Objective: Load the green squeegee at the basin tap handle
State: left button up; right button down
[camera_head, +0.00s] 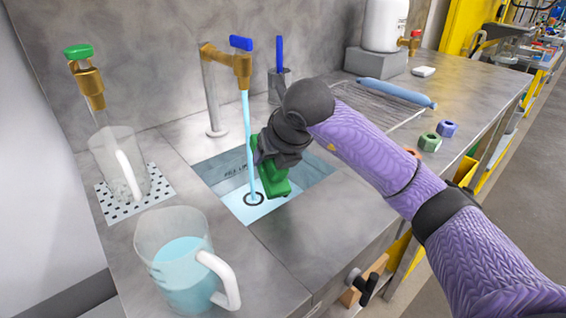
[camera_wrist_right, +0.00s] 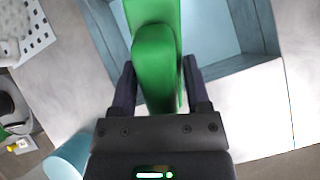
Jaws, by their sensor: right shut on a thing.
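My right gripper (camera_head: 264,165) is shut on the green squeegee (camera_head: 273,184) and holds it over the sunken basin (camera_head: 312,172). In the right wrist view the fingers (camera_wrist_right: 159,82) sit on both sides of the green squeegee (camera_wrist_right: 155,65). The brass basin tap (camera_head: 222,57) has a blue handle (camera_head: 241,43) on top. A stream of water (camera_head: 247,130) runs from it into the basin, beside the squeegee; I cannot tell whether it touches it. My left gripper is not in view.
A jug of blue water (camera_head: 180,265) stands at the front left. An empty jug (camera_head: 112,165) stands on a perforated plate below a green-handled tap (camera_head: 84,70). A blue roll (camera_head: 396,93), hex nuts (camera_head: 446,128) and a white tank (camera_head: 384,25) are to the right.

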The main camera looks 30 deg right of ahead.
jog(key=shift+w+d+f+b, duration=0.1)
jog(key=shift+w+f, duration=0.1)
jog(key=shift+w, duration=0.85)
jog(key=shift+w+d+f+b, duration=0.1)
jog(key=shift+w+f, duration=0.1)
jog(key=shift+w, duration=0.9)
jog(key=shift+w+f+b, duration=0.1)
jog(key=shift+w+f, duration=0.1)
jog(key=shift+w, duration=0.85)
jog(key=shift+s, duration=0.1)
jog(key=shift+s, duration=0.3)
jog(key=s+p, duration=0.1)
jog(key=s, duration=0.4)
jog(key=shift+s+a, duration=0.15)
jog(key=shift+s, duration=0.2)
jog(key=shift+s+a+f+p, duration=0.15)
jog(key=shift+s+p, duration=0.15)
jog(key=shift+s, duration=0.45)
jog(key=shift+s+f, duration=0.1)
jog(key=shift+f, duration=0.05)
